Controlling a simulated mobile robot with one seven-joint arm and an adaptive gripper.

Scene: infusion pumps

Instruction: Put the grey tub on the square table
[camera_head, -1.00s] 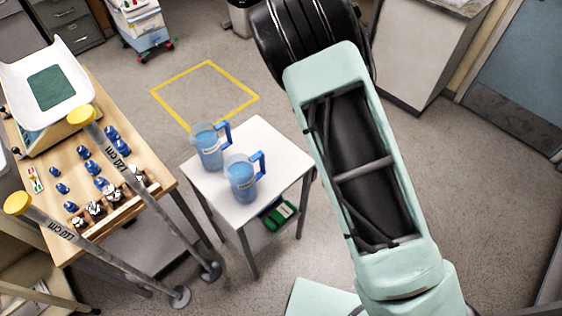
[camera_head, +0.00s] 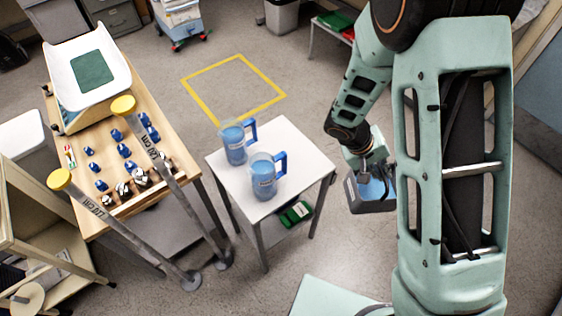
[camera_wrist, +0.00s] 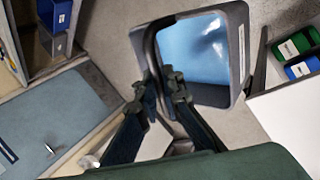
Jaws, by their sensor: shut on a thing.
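My gripper (camera_head: 368,166) is shut on the grey tub (camera_head: 372,205), which hangs in the air to the right of the white square table (camera_head: 222,180) in the head view. In the wrist view my gripper (camera_wrist: 163,88) grips a dark bar at the left side of the tub (camera_wrist: 237,50). The tub has grey walls and a light blue inside. The table's top carries two blue-tinted jugs, one at the back (camera_head: 235,147) and one nearer the front (camera_head: 264,178). The tub is apart from the table.
A green box (camera_head: 296,214) sits on the table's lower shelf. The table's front right corner is bare.

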